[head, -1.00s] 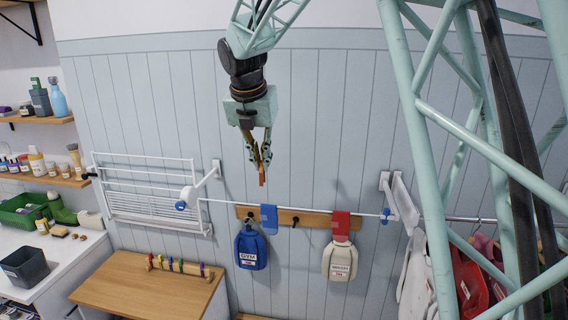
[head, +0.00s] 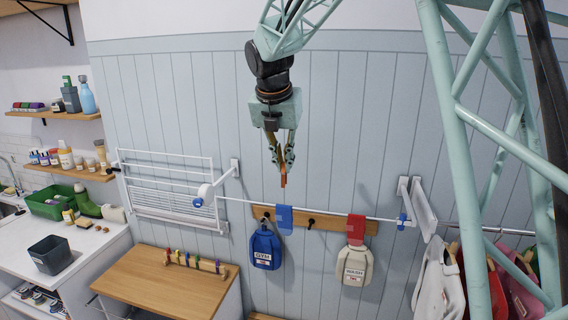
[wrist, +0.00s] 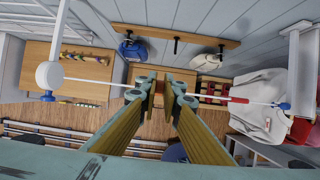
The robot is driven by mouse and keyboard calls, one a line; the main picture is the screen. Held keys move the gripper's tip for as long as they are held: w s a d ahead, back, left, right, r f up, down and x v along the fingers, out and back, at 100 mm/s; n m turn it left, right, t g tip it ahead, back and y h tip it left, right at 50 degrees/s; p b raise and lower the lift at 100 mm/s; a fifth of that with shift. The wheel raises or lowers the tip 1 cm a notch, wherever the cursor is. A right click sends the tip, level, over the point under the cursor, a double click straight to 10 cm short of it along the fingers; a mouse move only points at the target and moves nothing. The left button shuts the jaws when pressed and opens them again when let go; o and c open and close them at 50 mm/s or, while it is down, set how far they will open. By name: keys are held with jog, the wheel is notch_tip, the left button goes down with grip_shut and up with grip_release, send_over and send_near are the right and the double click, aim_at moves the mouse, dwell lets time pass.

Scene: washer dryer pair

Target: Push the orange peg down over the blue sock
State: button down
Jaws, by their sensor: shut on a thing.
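The orange peg (head: 283,181) is in my gripper (head: 282,168), pointing down. My gripper is shut on it. The blue sock (head: 285,219) hangs over the white line, just below the peg's lower end in the head view. A small gap shows between peg and sock there; I cannot tell how well they line up in depth. In the wrist view my gripper's fingertips (wrist: 160,88) lie over the line and hide most of the blue sock and the peg.
A red sock (head: 356,228) hangs on the line (head: 325,212) to the right. Behind are a hook rail (head: 330,222), a blue bag (head: 262,250) and a cream bag (head: 354,268). Several coloured pegs sit on a wooden bar (head: 195,262) on the cabinet. A white drying rack (head: 170,188) is at left.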

jog(key=b, duration=0.2)
send_over(284, 205)
jog(key=shift+w+f, duration=0.1)
jog(key=shift+f, duration=2.9)
jog(key=shift+f+b, duration=0.8)
jog(key=shift+f, duration=1.7)
dwell(0.4)
jog(key=c, duration=2.7)
grip_release()
jog(key=shift+c, duration=0.2)
jog(key=v, duration=1.2)
